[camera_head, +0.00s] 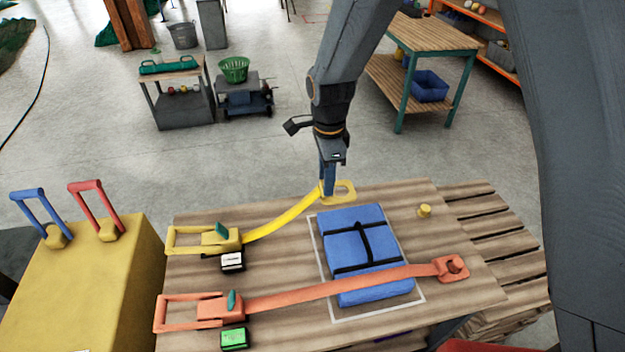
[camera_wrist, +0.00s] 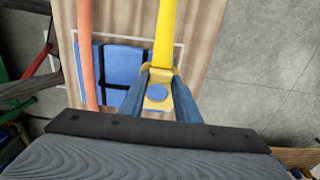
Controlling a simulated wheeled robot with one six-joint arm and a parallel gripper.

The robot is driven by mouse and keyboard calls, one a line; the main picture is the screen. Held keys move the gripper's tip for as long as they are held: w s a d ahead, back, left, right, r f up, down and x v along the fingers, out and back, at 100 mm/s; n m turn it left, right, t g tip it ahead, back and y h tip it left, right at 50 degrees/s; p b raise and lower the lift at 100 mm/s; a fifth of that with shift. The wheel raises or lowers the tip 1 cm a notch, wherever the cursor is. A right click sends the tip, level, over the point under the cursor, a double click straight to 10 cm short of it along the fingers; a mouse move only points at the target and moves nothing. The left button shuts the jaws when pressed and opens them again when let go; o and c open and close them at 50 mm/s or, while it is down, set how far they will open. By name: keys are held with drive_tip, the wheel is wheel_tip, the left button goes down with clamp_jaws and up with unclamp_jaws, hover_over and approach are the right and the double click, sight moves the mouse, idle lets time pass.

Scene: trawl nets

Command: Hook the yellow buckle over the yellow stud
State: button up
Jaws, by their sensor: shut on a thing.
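The yellow buckle (camera_head: 345,191) is a flat plate with an opening, at the free end of the yellow strap (camera_head: 285,218). My gripper (camera_head: 328,190) is shut on the buckle and holds it above the far side of the wooden table, behind the blue bundle. In the wrist view the buckle (camera_wrist: 158,88) sits between the two blue fingers, with blue showing through its opening. The strap runs left to a yellow ratchet (camera_head: 220,237). The yellow stud (camera_head: 424,210) stands on the table to the right of the bundle, apart from the buckle. I cannot make out the stud in the wrist view.
The blue bundle (camera_head: 345,228) with black straps lies inside a white outline. An orange strap (camera_head: 330,287) crosses it to an orange buckle (camera_head: 451,267) at the right. A yellow box (camera_head: 82,275) with blue and red handles stands left. Bare tabletop lies between bundle and stud.

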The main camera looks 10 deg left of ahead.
drive_tip(key=w+d+b, duration=0.2)
drive_tip(key=w+d, duration=0.4)
drive_tip(key=d, duration=0.8)
drive_tip(key=w+d+b, duration=0.1)
drive_tip(key=w+d, duration=0.4)
drive_tip(key=d, duration=0.8)
wheel_tip(320, 180, down, 16)
drive_tip(key=b, duration=0.9)
drive_tip(key=shift+w+d+f, duration=0.15)
drive_tip(key=shift+f, duration=0.05)
drive_tip(key=o, duration=1.2)
drive_tip(key=shift+r, duration=0.1)
